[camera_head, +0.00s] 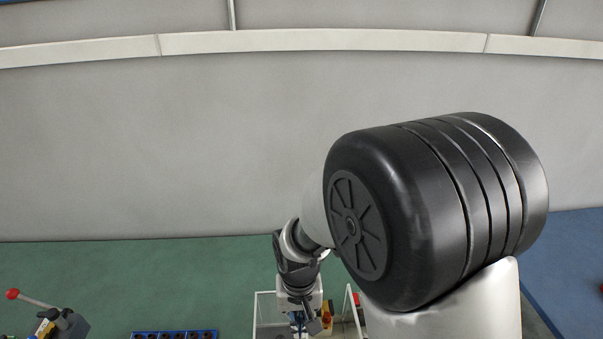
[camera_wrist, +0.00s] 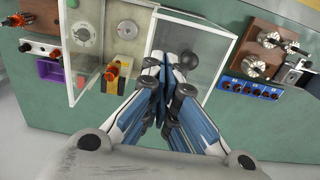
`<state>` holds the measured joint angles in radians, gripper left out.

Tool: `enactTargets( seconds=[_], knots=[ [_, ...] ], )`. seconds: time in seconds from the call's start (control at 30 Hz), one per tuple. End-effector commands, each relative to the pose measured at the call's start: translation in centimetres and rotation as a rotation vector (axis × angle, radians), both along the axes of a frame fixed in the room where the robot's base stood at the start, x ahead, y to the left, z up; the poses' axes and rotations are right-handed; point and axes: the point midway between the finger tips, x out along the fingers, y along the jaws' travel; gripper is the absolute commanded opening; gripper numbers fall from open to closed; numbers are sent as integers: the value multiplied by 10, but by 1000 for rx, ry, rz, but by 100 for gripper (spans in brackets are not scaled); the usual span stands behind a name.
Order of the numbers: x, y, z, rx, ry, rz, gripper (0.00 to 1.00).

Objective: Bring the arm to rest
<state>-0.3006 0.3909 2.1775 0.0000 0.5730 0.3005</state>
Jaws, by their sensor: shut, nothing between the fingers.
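My gripper (camera_wrist: 166,92) shows in the wrist view with its blue and white fingers together and nothing between them. It hangs above a clear-walled enclosure (camera_wrist: 217,38) with a pale frame. In the head view my arm reaches from the right down to the bottom middle, where the gripper is small and partly cut off by the lower edge. A large black joint of my arm hides much of the right side there.
The wrist view shows a grey control panel (camera_wrist: 88,28) with a dial, a purple bin (camera_wrist: 50,71), a blue tray (camera_wrist: 247,88) and a brown board (camera_wrist: 281,38) with metal parts. A red-knobbed lever (camera_head: 13,294) stands at the head view's lower left.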

Motion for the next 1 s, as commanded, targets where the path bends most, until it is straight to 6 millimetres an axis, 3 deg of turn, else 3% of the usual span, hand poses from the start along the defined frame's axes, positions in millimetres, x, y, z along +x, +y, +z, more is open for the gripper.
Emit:
enactTargets(
  seconds=[0.13,0.27,0.5,0.8,1.0],
  knots=[
    [-1,-7,9,8,-26,-3,0],
    [-9,-26,32,21,-86,-6,0],
    [-55,-69,67,31,-219,-7,0],
    [-127,-105,69,11,-364,-6,0],
    [-148,-112,65,-1,-405,-4,0]
  ],
)
